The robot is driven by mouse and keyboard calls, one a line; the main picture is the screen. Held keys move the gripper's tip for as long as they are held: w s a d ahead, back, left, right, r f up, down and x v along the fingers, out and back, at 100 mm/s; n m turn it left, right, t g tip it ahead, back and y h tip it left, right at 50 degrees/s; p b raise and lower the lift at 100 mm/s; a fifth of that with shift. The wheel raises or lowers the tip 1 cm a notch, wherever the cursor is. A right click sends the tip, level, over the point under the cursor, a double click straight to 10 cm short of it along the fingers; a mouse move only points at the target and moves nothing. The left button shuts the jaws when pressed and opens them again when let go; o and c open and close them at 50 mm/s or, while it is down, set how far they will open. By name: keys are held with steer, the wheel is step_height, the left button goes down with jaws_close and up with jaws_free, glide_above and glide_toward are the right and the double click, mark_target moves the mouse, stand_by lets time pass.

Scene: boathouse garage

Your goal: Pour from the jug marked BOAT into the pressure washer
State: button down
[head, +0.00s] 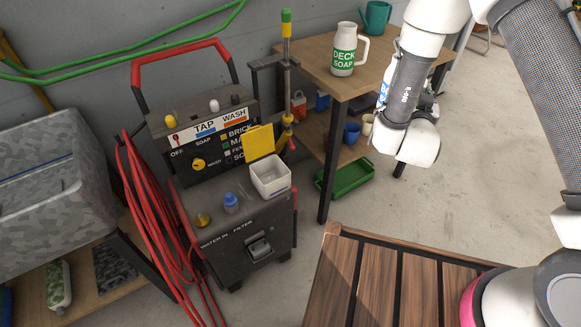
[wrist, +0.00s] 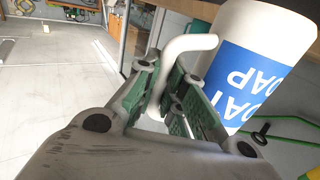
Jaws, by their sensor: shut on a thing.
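The jug with the blue label (wrist: 245,80), reading BOAT SOAP upside down in the wrist view, is white with a curved handle. My gripper (wrist: 182,100) is shut on that handle. In the head view only a sliver of the blue label (head: 385,92) shows beside my arm, which hides the rest of the jug and my gripper. I cannot tell whether the jug touches the table. The pressure washer (head: 245,222) stands left of the arm. Its white open-topped container (head: 270,184) is at the right of its top, with a raised yellow flap (head: 258,142) behind it.
A white DECK SOAP jug (head: 343,60) and a teal watering can (head: 376,17) stand on the wooden table (head: 310,55). A lance (head: 287,70) rises beside the washer. A slatted wooden surface (head: 385,285) lies in front.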

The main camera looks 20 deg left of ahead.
steer(key=s+a+f+n+y, duration=0.1)
steer(key=s+a+f+y, duration=0.1)
steer(key=s+a+f, duration=0.2)
steer(key=s+a+f+n+y, duration=0.2)
steer(key=s+a+f, duration=0.3)
steer(key=a, duration=0.6)
steer(key=s+a+f+n+g+y, duration=0.1)
steer(key=s+a+f+n+y, duration=0.1)
steer(key=s+a+f, duration=0.3)
steer(key=a+f+y, duration=0.1)
steer(key=a+f, duration=0.2)
steer(key=shift+a+f+y, duration=0.2)
steer(key=shift+f+y, duration=0.1)
steer(key=shift+f, duration=0.05)
